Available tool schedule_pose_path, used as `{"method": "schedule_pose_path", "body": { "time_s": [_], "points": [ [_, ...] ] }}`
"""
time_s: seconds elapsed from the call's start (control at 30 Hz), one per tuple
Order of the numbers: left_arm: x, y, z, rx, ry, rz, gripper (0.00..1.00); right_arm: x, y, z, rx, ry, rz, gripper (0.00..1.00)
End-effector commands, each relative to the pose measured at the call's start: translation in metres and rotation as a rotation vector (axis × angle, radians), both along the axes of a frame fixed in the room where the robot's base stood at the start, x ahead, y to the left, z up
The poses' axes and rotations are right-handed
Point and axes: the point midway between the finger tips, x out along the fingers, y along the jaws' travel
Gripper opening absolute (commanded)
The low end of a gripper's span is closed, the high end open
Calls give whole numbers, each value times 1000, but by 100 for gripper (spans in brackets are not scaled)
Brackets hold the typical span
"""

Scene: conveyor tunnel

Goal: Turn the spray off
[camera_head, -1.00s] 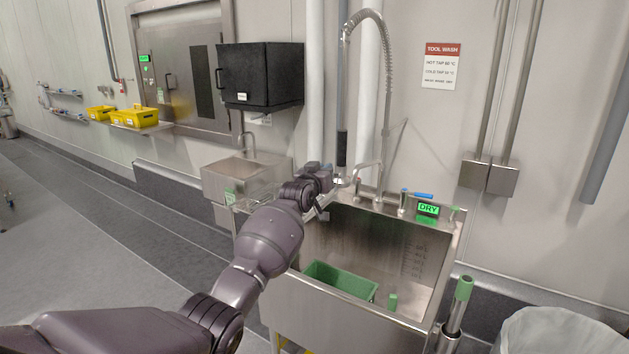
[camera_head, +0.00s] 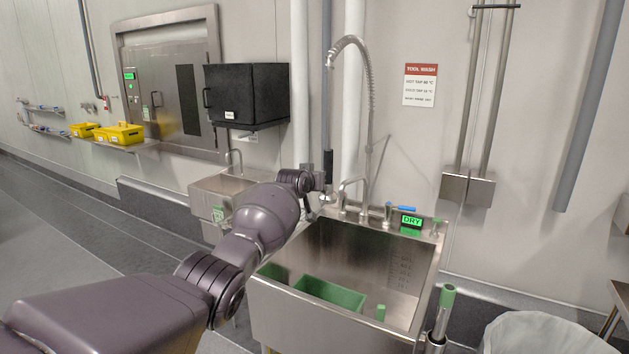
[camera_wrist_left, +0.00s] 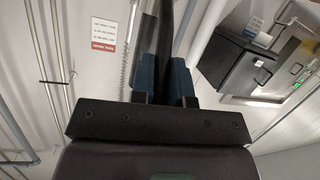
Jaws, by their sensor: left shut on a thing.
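The spray wand hangs on a spring hose (camera_head: 371,90) above the steel sink (camera_head: 262,305). Its black handle (camera_head: 328,160) points down, with the spray head (camera_head: 327,197) at its lower end. My left gripper (camera_head: 322,182) is at the lower part of this handle. In the left wrist view the blue fingers of my left gripper (camera_wrist_left: 164,82) are shut on the dark handle (camera_wrist_left: 172,40), which runs up between them. I cannot make out a water stream or the trigger. My right gripper is not in view.
A black cabinet (camera_head: 247,95) hangs left.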

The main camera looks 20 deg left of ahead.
Motion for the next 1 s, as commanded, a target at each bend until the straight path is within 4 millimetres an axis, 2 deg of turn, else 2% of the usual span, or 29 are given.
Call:
{"method": "schedule_pose_path", "body": {
  "time_s": [0.23,0.27,0.4,0.77,1.0],
  "points": [
    [0,0,0,2,1,-1,0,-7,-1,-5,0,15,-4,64],
    [0,0,0,2,1,-1,19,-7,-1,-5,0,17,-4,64],
    [0,0,0,2,0,-1,40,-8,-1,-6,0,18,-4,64],
    [-1,-1,1,1,-1,-1,41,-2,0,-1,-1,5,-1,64],
    [-14,-1,5,2,-1,-3,41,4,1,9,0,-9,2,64]
  ]
}}
